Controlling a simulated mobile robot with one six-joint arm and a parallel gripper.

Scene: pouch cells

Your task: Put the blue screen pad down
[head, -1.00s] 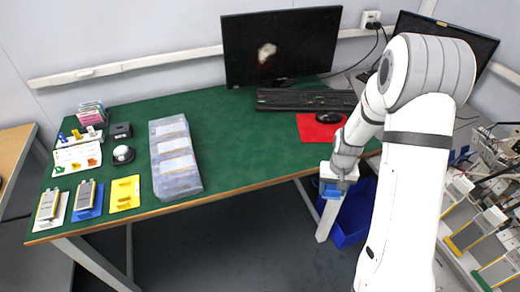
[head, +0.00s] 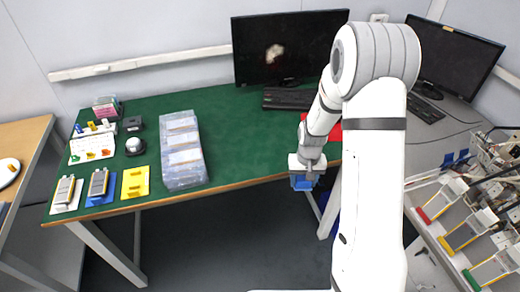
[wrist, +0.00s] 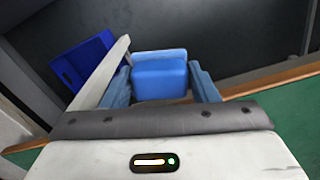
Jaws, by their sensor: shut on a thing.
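My gripper (head: 305,186) is in front of the table's front edge, in the middle of the head view. In the wrist view, my gripper (wrist: 160,88) has its two blue fingers shut on a block-like blue screen pad (wrist: 160,72). The pad is held over the dark floor, just off the table edge, and touches nothing else that I can see. Its far and lower sides are hidden. In the head view only a little blue shows at the gripper tip, and I cannot tell pad from fingers there.
The green table (head: 245,150) has clear room in its middle. A clear-lidded case (head: 182,150), a yellow pad (head: 135,182) and pouch cells on white and blue pads (head: 101,199) are at left. A blue bin (wrist: 82,62) is on the floor. A rack (head: 465,230) stands at right.

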